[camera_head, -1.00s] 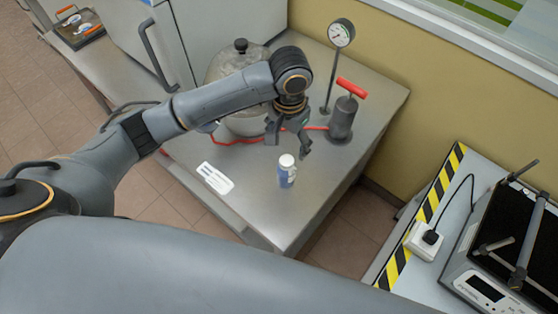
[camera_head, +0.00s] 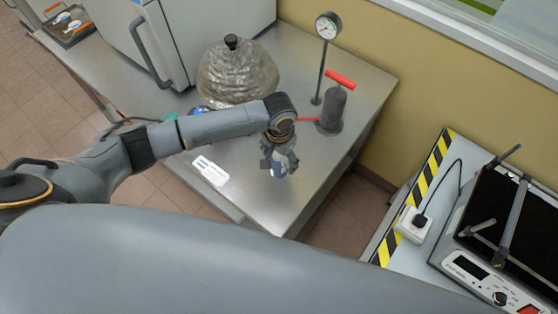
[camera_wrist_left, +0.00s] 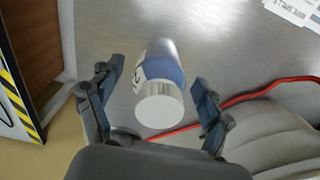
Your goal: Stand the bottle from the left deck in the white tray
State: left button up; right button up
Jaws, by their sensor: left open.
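The bottle (camera_head: 278,172), white with a blue label, stands on the steel deck (camera_head: 255,205), partly hidden by my left gripper (camera_head: 279,163). In the left wrist view, the bottle (camera_wrist_left: 163,72) shows its white cap towards the camera. There my open left gripper (camera_wrist_left: 157,80) has one finger on each side of it, with a visible gap to both. I cannot see a white tray in these frames.
A lumpy glassy vessel (camera_head: 238,75), a gauge on a stand (camera_head: 327,28) and a red-handled pump (camera_head: 333,108) stand behind the bottle. A red hose (camera_wrist_left: 270,88) lies near. A white label (camera_head: 210,170) lies left. A striped-edge bench (camera_head: 403,222) stands right.

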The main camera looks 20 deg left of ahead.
pick_arm(q)
jog(key=c, duration=1.5)
jog(key=shift+r, duration=0.1)
jog(key=shift+c, duration=0.2)
